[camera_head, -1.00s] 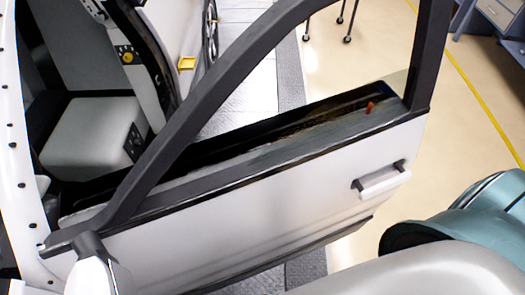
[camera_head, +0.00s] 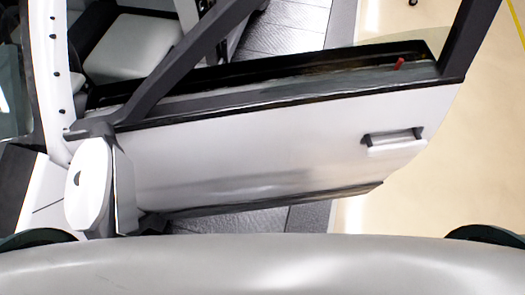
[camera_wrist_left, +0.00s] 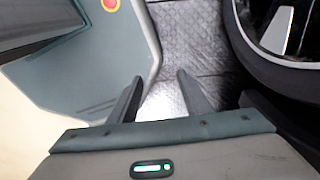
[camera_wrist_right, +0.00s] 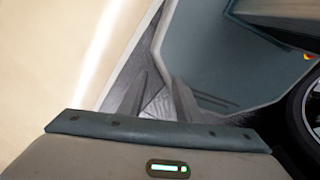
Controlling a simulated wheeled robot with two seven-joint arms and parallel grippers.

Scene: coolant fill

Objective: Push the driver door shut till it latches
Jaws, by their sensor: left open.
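The white driver door (camera_head: 250,150) stands open across the head view, with its dark window frame over it. Its handle (camera_head: 393,139) is near the right end of the panel, and the white side mirror (camera_head: 98,185) is at the left end. A gap shows the car's interior behind the door. My left gripper (camera_wrist_left: 156,88) is open and empty over the floor in the left wrist view. My right gripper (camera_wrist_right: 160,86) has its fingers apart with nothing between them in the right wrist view. Neither gripper shows in the head view, and neither touches the door in its wrist view.
A light seat (camera_head: 128,45) shows inside the car. Patterned grey floor (camera_head: 290,30) lies behind the door, and clear beige floor (camera_head: 470,150) lies to the right. Dark wheels show at the right of the left wrist view (camera_wrist_left: 255,65) and right wrist view (camera_wrist_right: 298,125).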

